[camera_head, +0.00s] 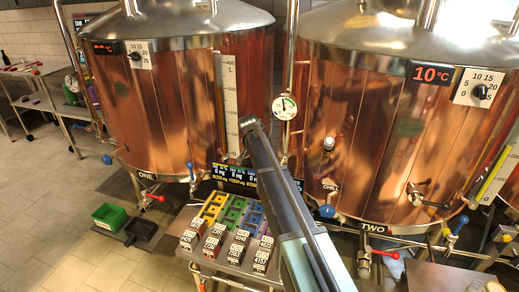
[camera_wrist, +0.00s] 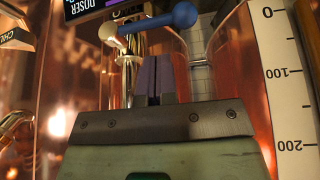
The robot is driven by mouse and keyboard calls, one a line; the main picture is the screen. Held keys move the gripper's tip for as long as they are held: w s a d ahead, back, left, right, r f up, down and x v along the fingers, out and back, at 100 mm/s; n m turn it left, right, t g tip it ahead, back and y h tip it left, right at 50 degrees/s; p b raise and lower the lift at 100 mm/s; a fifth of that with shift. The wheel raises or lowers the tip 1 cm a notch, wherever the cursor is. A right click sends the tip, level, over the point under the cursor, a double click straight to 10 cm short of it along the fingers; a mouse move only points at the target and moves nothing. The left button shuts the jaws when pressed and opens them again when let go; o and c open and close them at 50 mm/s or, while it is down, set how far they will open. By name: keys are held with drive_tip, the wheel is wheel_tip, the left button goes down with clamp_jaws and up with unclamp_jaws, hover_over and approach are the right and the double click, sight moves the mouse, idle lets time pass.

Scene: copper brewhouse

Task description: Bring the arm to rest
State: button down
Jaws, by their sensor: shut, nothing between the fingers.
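My arm reaches up from the lower middle of the head view, in front of the two copper tanks. Its end, my gripper (camera_head: 249,124), is raised in front of the gap between the left tank (camera_head: 180,100) and the right tank (camera_head: 380,130). In the wrist view my gripper (camera_wrist: 154,78) has its two fingers together, with nothing between them. Beyond the fingers are a blue-knobbed lever (camera_wrist: 184,15) and a pipe. I cannot tell how close they are to the fingers.
A steel bench (camera_head: 201,257) with coloured trays and several numbered blocks stands below and left of my arm. A pressure gauge (camera_head: 285,107) is close to my gripper in the picture. Valve handles stick out below both tanks. A green bin (camera_head: 110,217) is on the tiled floor at left.

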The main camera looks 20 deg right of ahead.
drive_tip(key=a+p+v, duration=0.1)
drive_tip(key=p+v, duration=0.4)
drive_tip(key=v, duration=0.3)
drive_tip(key=s+a+f+n+g+y, duration=0.1)
drive_tip(key=s+a+n+g+y, duration=0.1)
drive_tip(key=s, duration=1.7)
drive_tip(key=s+a+f+n+g+y, duration=0.1)
drive_tip(key=s+a+n, duration=0.3)
drive_tip(key=s, duration=1.4)
drive_tip(key=shift+s+n+g+y, duration=0.4)
drive_tip(key=shift+n, duration=0.6)
drive_tip(key=shift+f, duration=0.1)
